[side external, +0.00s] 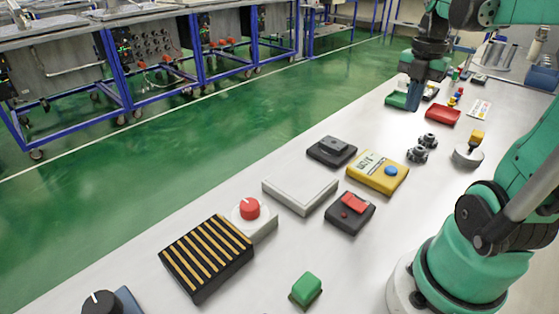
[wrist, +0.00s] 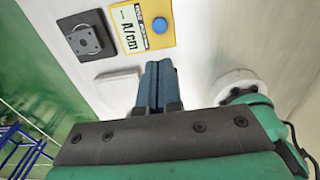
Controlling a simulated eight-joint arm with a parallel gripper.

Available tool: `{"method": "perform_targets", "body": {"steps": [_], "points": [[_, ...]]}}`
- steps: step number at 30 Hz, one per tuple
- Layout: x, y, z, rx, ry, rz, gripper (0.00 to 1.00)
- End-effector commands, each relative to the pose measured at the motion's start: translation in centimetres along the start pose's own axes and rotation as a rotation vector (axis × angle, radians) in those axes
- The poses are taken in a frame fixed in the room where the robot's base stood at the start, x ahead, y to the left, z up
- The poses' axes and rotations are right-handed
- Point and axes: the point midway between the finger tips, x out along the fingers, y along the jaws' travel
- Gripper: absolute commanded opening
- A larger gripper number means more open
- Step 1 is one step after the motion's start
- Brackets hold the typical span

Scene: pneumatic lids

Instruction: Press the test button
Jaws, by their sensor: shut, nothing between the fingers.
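No label reading "test" is legible, so I cannot tell for sure which button is the test button. A yellow box (side external: 368,180) with a printed label carries a round blue button (side external: 391,171); the button shows in the wrist view (wrist: 160,25) at the top. A dark box (side external: 338,219) with a red flip cover (side external: 355,203) and a small red button (side external: 344,214) sits nearer. My gripper (side external: 415,104) is shut and empty at the far end of the table, apart from these boxes. Its closed fingers show in the wrist view (wrist: 157,66).
A dark device (side external: 332,151), a pale flat plate (side external: 299,187), a red knob (side external: 249,208), a striped block (side external: 207,257) and a green block (side external: 306,288) line the table. A red tray (side external: 443,115) and green tray (side external: 396,99) lie near my gripper.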

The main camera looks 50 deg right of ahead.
Motion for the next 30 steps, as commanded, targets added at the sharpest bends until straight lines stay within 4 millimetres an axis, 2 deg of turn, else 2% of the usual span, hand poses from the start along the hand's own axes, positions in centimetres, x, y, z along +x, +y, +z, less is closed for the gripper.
{"method": "perform_targets", "body": {"steps": [8,24,30], "points": [[1.0,0.1,0.0,0.000,-0.001,0.001,0.00],[9.7,0.1,0.0,0.001,-0.001,0.001,0.00],[12.3,0.1,0.0,0.001,-0.001,0.001,0.00]]}}
